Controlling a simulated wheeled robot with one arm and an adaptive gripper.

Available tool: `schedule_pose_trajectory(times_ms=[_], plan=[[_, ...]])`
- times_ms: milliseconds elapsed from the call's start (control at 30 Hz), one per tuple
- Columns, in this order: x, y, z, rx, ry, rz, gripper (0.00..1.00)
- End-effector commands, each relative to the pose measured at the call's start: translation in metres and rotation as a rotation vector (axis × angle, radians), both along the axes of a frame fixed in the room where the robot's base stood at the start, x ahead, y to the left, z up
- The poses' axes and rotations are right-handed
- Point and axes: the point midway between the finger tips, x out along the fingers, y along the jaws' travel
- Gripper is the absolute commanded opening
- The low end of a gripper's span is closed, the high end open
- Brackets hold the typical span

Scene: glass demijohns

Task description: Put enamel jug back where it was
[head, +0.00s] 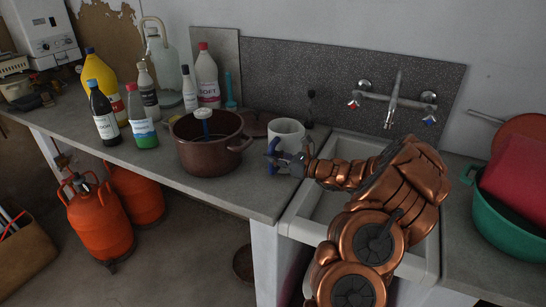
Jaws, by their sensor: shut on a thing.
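The white enamel jug (287,131) is at the right end of the grey counter, just left of the sink. It looks upright. Its lower part is hidden behind my gripper, so I cannot tell whether its base touches the counter. My gripper (277,157), with blue fingertips, is in front of the jug and shut on it. My copper-coloured arm reaches across the sink from the lower right.
A brown pot (208,147) stands close left of the jug, with a brown lid (258,124) behind. Several bottles and a glass demijohn (163,62) stand farther left. The sink (345,148) and tap (393,100) are right. Bare counter (240,192) lies in front.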

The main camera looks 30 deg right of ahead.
Motion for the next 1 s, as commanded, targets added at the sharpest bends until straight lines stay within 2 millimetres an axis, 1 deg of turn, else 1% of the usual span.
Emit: schedule_pose_trajectory(times_ms=[133,167,300,400,767,867,1000], plan=[[0.000,0.000,-0.001,0.000,-0.004,0.000,0.00],[0.000,0.000,-0.002,0.000,-0.001,0.001,0.23],[0.000,0.000,-0.002,0.000,-0.001,0.001,0.38],[0.000,0.000,-0.002,0.000,-0.001,0.000,0.46],[-0.001,-0.001,0.001,0.000,0.000,0.000,0.46],[-0.009,-0.006,-0.001,-0.001,-0.002,-0.002,0.46],[-0.028,-0.017,-0.002,0.000,-0.002,-0.003,0.46]])
